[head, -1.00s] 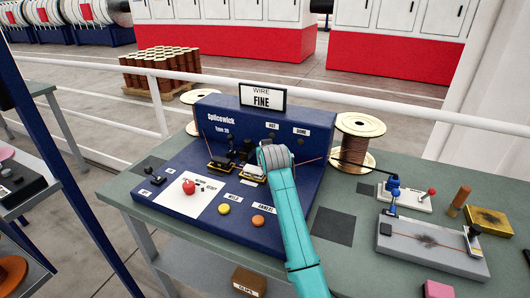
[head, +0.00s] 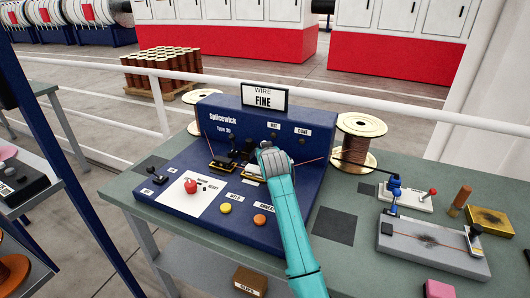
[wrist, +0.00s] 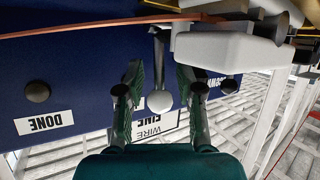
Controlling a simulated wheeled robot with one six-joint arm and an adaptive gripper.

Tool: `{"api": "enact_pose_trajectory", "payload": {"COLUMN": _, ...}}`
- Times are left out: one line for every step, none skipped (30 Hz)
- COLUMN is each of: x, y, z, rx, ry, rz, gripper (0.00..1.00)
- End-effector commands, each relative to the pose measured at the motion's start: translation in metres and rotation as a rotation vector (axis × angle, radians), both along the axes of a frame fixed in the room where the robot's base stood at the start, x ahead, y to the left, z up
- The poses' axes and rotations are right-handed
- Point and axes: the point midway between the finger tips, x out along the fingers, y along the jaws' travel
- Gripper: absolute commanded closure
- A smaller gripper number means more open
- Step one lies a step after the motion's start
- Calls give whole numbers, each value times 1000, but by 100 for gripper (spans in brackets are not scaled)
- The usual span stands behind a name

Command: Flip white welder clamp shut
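The blue Splicewick welder (head: 215,125) stands on the bench. Its white clamp (head: 252,170) is mostly hidden by my gripper (head: 272,158) in the head view. In the wrist view, a white block, seemingly the clamp (wrist: 222,47), is near the top right. A grey lever with a pale ball end (wrist: 158,100) lies beside it. My gripper (wrist: 158,72) is open, its two green fingers on either side of the lever with gaps showing. I cannot tell whether the clamp is open or shut. A dark clamp (head: 224,162) sits left of it.
A copper wire (wrist: 110,27) crosses the top of the wrist view. A red knob (head: 190,187), yellow button (head: 225,208) and orange button (head: 260,220) are on the welder's front. A copper spool (head: 361,140) stands to the right. A grey fixture (head: 435,247) lies further right.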

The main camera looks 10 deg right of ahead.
Motion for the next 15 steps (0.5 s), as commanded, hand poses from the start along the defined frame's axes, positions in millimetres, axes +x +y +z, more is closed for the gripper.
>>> {"api": "enact_pose_trajectory", "payload": {"x": 0, "y": 0, "z": 0, "rx": 0, "ry": 1, "rz": 0, "gripper": 64}}
{"api": "enact_pose_trajectory", "payload": {"x": 0, "y": 0, "z": 0, "rx": 0, "ry": 1, "rz": 0, "gripper": 64}}
{"api": "enact_pose_trajectory", "payload": {"x": 0, "y": 0, "z": 0, "rx": 0, "ry": 1, "rz": 0, "gripper": 64}}
{"api": "enact_pose_trajectory", "payload": {"x": 0, "y": 0, "z": 0, "rx": 0, "ry": 1, "rz": 0, "gripper": 64}}
{"api": "enact_pose_trajectory", "payload": {"x": -1, "y": 0, "z": 0, "rx": 0, "ry": 1, "rz": 0, "gripper": 64}}
{"api": "enact_pose_trajectory", "payload": {"x": -2, "y": 0, "z": 1, "rx": 0, "ry": 0, "rz": 0, "gripper": 64}}
{"api": "enact_pose_trajectory", "payload": {"x": -4, "y": 0, "z": 1, "rx": 0, "ry": 0, "rz": 0, "gripper": 64}}
{"api": "enact_pose_trajectory", "payload": {"x": -6, "y": 0, "z": 2, "rx": 0, "ry": 0, "rz": 0, "gripper": 64}}
{"api": "enact_pose_trajectory", "payload": {"x": -10, "y": 1, "z": 3, "rx": 0, "ry": 1, "rz": 0, "gripper": 64}}
{"api": "enact_pose_trajectory", "payload": {"x": -13, "y": 1, "z": 4, "rx": 0, "ry": 1, "rz": 0, "gripper": 64}}
{"api": "enact_pose_trajectory", "payload": {"x": -16, "y": 1, "z": 6, "rx": 0, "ry": 0, "rz": 0, "gripper": 64}}
{"api": "enact_pose_trajectory", "payload": {"x": -22, "y": 2, "z": 9, "rx": 0, "ry": -1, "rz": 0, "gripper": 64}}
{"api": "enact_pose_trajectory", "payload": {"x": -26, "y": 2, "z": 10, "rx": 0, "ry": 0, "rz": 0, "gripper": 64}}
{"api": "enact_pose_trajectory", "payload": {"x": -31, "y": 3, "z": 13, "rx": 0, "ry": -1, "rz": 0, "gripper": 64}}
{"api": "enact_pose_trajectory", "payload": {"x": -38, "y": 3, "z": 16, "rx": 0, "ry": -1, "rz": 0, "gripper": 64}}
